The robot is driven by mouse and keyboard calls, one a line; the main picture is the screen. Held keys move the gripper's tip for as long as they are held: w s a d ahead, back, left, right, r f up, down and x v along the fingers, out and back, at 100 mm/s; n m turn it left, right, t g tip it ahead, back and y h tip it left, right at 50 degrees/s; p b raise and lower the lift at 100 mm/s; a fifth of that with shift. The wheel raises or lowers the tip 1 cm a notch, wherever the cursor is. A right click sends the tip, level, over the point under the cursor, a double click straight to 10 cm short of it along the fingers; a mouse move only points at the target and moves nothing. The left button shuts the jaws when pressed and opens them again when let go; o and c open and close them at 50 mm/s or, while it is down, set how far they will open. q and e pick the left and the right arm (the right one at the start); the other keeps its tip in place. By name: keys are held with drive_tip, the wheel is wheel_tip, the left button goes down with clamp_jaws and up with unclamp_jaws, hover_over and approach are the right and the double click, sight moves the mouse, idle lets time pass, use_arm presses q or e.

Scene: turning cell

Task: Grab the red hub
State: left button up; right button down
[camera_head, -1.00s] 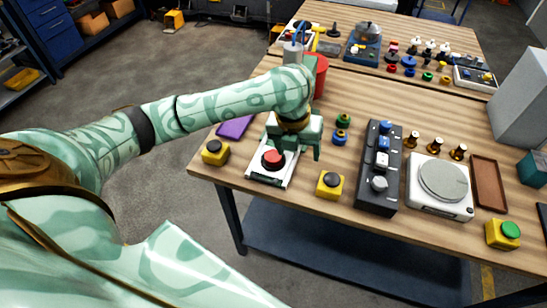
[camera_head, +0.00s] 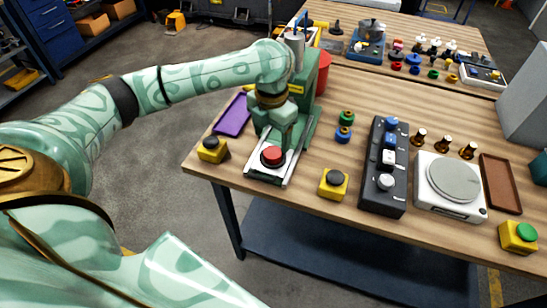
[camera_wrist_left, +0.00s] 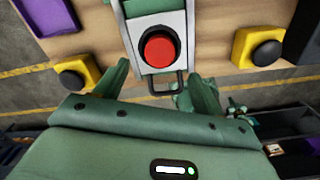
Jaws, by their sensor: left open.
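The red hub (camera_head: 272,155) is a round red piece sitting on the light plate at the front end of the green press's slide (camera_head: 284,177). In the left wrist view the red hub (camera_wrist_left: 160,47) is at upper centre, with a dark handle loop (camera_wrist_left: 168,88) below it. My left gripper (camera_head: 283,140) is above the slide, just behind the hub in the head view. Its two green fingers (camera_wrist_left: 160,84) are spread and empty in the wrist view, on either side of the handle loop and below the hub in the picture. My right gripper is not in view.
Yellow button boxes stand left (camera_head: 213,149) and right (camera_head: 333,184) of the slide. A purple tray (camera_head: 232,115) lies to the left. Green (camera_head: 346,117) and blue (camera_head: 344,134) pieces, a dark control block (camera_head: 384,166) and a scale (camera_head: 450,183) are to the right.

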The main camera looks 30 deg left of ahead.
sight(273, 152)
use_arm(q)
drive_tip(key=f+b, duration=0.1)
drive_tip(key=f, duration=0.2)
drive_tip(key=f+b, duration=0.1)
drive_tip(key=f, duration=0.1)
drive_tip(key=shift+w+f+b, duration=0.2)
drive_tip(key=shift+w+b, duration=0.1)
drive_tip(key=shift+b, duration=0.05)
drive_tip(key=shift+r, duration=0.15)
drive_tip(key=c, duration=1.3)
drive_tip(key=shift+c, duration=0.3)
drive_tip(key=shift+r, duration=0.1)
